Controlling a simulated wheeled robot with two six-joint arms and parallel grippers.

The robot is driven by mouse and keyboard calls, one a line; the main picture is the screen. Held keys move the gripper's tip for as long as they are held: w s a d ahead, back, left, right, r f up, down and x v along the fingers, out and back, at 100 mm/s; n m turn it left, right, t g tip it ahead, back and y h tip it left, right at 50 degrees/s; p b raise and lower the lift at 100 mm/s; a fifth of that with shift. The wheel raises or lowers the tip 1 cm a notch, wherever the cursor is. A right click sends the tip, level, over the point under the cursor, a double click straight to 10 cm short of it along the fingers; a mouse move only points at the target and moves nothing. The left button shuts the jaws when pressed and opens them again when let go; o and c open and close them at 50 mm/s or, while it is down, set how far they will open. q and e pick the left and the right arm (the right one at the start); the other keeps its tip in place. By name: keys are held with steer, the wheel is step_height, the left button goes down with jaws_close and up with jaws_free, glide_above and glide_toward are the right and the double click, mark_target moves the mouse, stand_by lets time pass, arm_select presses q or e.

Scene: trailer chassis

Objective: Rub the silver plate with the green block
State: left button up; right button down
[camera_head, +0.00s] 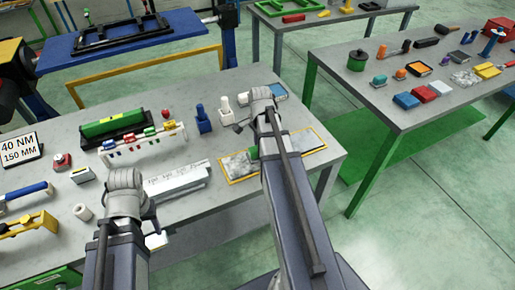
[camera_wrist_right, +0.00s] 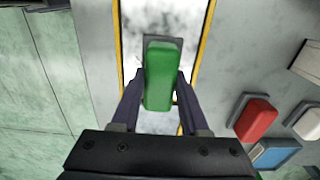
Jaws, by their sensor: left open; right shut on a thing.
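The silver plate (camera_head: 238,166) is a mottled grey sheet with a yellow border, lying flat near the right end of the near table. It also shows in the right wrist view (camera_wrist_right: 183,18). My right gripper (camera_wrist_right: 161,88) is shut on the green block (camera_wrist_right: 160,75), which has a dark grey base and sits over the plate. I cannot tell for certain whether the base touches the plate. In the head view my right arm covers part of the plate, and only a bit of green shows. My left gripper (camera_head: 152,216) is open and empty at the table's front, left of the plate.
A pale ridged block (camera_head: 177,181) lies between my left gripper and the plate. Blue (camera_head: 203,120) and white (camera_head: 227,110) upright pieces stand behind the plate. A rack with coloured pieces (camera_head: 145,143) is further left. Red (camera_wrist_right: 258,118) and blue (camera_wrist_right: 277,153) blocks lie right of the plate.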

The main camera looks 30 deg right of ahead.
mark_target(249, 159)
arm_select(q)
steer(key=shift+a+f, duration=0.1)
arm_select(e)
steer(key=shift+s+d+f, duration=0.1)
steer(key=shift+s+d, duration=0.1)
steer(key=shift+d, duration=1.2)
steer(key=shift+s+d, duration=0.1)
steer(key=shift+s, duration=0.15)
arm_select(q)
steer(key=shift+s, duration=0.1)
arm_select(e)
steer(key=shift+w+a, duration=0.15)
steer(key=shift+a, duration=1.75)
steer(key=shift+a, duration=0.1)
steer(key=shift+w+a, duration=0.2)
steer(key=shift+a, duration=0.65)
steer(key=shift+w+a, duration=0.15)
steer(key=shift+a, duration=0.65)
